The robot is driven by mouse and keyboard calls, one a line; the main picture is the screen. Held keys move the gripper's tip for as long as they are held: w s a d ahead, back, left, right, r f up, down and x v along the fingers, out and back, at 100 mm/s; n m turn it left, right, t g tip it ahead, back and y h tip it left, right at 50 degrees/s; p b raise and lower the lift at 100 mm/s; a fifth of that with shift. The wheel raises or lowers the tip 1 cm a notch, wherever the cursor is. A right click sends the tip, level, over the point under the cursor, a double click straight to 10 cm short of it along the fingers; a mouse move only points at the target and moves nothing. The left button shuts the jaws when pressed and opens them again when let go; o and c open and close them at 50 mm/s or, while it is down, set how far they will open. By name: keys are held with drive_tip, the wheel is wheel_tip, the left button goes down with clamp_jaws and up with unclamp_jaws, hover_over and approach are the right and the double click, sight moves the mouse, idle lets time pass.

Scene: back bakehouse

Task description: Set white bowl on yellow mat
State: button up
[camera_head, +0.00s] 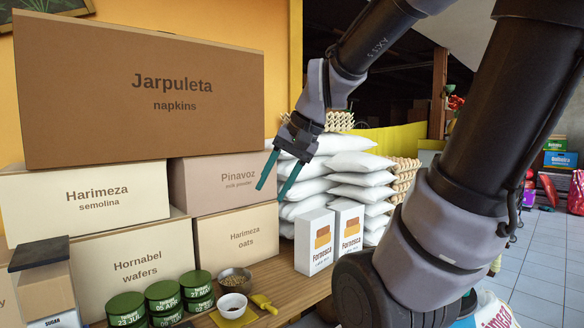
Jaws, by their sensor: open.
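A bowl of grain (235,275) stands just behind the white bowl. A yellow scoop (264,303) lies to its right and several green tins (163,290) to its left. Large cartons (140,95) rise behind. Two white boxes (315,242) stand right on the wooden table (290,289).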

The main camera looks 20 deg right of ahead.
drive_tip(key=s+d+r+t, duration=0.1)
drive_tip(key=s+d+r+n+h, duration=0.1)
drive_tip(key=r+t, duration=0.1)
drive_tip(key=shift+s+d+r+n+t+h, duration=0.3)
drive_tip(key=shift+s+d+r+n+h, duration=0.1)
idle(1.0)
